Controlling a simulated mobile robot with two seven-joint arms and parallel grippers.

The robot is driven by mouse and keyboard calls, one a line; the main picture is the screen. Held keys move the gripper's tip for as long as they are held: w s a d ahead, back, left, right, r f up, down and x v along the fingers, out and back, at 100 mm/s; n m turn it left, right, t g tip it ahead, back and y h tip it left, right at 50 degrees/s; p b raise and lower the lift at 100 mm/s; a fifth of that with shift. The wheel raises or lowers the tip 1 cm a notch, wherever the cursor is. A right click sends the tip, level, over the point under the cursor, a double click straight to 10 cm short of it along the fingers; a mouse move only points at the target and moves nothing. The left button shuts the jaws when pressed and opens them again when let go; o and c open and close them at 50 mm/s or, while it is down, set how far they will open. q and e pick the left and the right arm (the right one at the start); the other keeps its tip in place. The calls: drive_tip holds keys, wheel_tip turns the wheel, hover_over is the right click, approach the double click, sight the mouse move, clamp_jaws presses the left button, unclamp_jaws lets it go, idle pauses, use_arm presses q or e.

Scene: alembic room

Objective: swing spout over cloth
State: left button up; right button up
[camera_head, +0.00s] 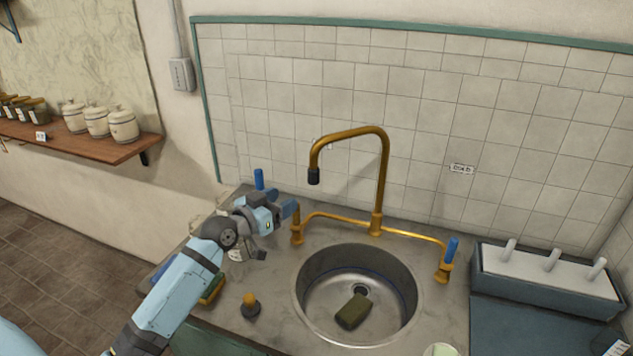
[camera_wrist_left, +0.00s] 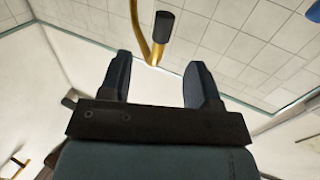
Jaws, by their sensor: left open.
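The brass spout (camera_head: 348,134) rises from the back of the sink and arches to the left. Its dark nozzle (camera_head: 313,176) hangs above the sink's back left side. A folded dark green cloth (camera_head: 353,312) lies in the round steel sink (camera_head: 405,335), near the drain. My left gripper (camera_head: 290,209) is open and empty, left of the spout and lower than the nozzle, near the left tap. In the left wrist view the nozzle (camera_wrist_left: 163,26) shows beyond the open fingers (camera_wrist_left: 160,80), apart from them. My right gripper is not in view.
Brass taps with blue handles stand on both sides, the right one (camera_head: 449,254) clear of my arm. A small brass-topped bottle (camera_head: 250,306) and a sponge (camera_head: 213,289) are on the left counter. A blue-grey rack (camera_head: 545,278) stands at right. The tiled wall is close behind.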

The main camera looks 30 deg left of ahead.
sight(309, 175)
use_arm(q)
drive_tip(key=w, duration=0.4)
drive_tip(key=w+r+p, duration=0.1)
drive_tip(key=w, duration=0.4)
drive_tip(key=w+d+r+p, duration=0.1)
drive_tip(key=w, duration=0.3)
drive_tip(key=shift+w+d, duration=0.1)
drive_tip(key=shift+w, duration=0.05)
drive_tip(key=shift+w+f+p, duration=0.1)
drive_tip(key=shift+w+p, duration=0.2)
drive_tip(key=shift+w, duration=0.15)
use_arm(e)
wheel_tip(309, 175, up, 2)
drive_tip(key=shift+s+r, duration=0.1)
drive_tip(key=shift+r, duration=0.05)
use_arm(q)
drive_tip(key=shift+d, duration=0.1)
clamp_jaws()
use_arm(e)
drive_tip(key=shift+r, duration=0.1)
